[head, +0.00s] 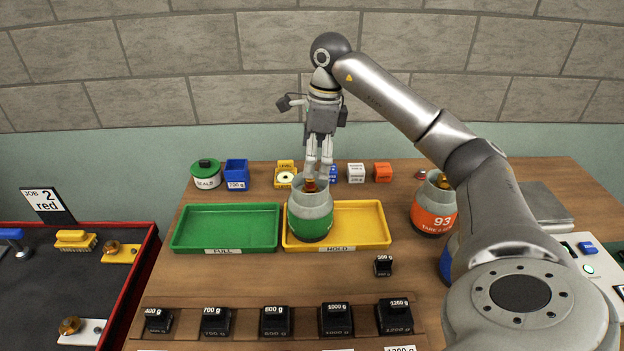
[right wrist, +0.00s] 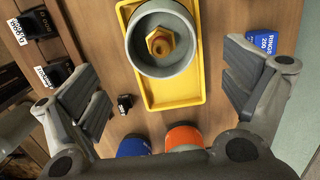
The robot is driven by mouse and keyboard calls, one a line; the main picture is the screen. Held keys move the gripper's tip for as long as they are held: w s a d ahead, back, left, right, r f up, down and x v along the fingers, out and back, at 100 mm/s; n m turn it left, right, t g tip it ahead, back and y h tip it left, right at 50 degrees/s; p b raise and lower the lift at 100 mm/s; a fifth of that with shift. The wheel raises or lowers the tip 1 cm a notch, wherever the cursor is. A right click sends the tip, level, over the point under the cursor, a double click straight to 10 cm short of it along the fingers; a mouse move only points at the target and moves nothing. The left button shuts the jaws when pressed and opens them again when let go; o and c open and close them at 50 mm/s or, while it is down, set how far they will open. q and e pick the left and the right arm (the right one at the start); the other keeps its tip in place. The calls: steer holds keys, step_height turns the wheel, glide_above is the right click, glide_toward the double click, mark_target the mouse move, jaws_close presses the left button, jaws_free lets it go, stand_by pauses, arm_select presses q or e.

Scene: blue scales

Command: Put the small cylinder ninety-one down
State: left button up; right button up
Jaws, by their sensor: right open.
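A small grey cylinder with a green band (head: 310,221) stands upright at the left end of the yellow HOLD tray (head: 362,230). Its number is not visible. The right wrist view looks down on its grey rim (right wrist: 143,66) and brass valve. My right gripper (head: 318,174) is above the cylinder's top, with its fingers apart and nothing held between them. Its open fingers also show in the right wrist view (right wrist: 168,90), clear of the cylinder. My left gripper is not in view.
The green FULL tray (head: 225,228) is empty, left of the yellow tray. An orange cylinder marked 93 (head: 433,211) stands to the right, with a blue one (head: 445,265) partly hidden by my arm. Black weights (head: 275,321) line the front. Small boxes (head: 356,173) stand behind.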

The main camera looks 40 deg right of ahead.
steer(key=shift+s+d+r, duration=0.1)
steer(key=shift+r, duration=0.95)
steer(key=shift+s+d+r, duration=0.1)
steer(key=shift+r, duration=0.9)
steer(key=shift+a+f, duration=0.1)
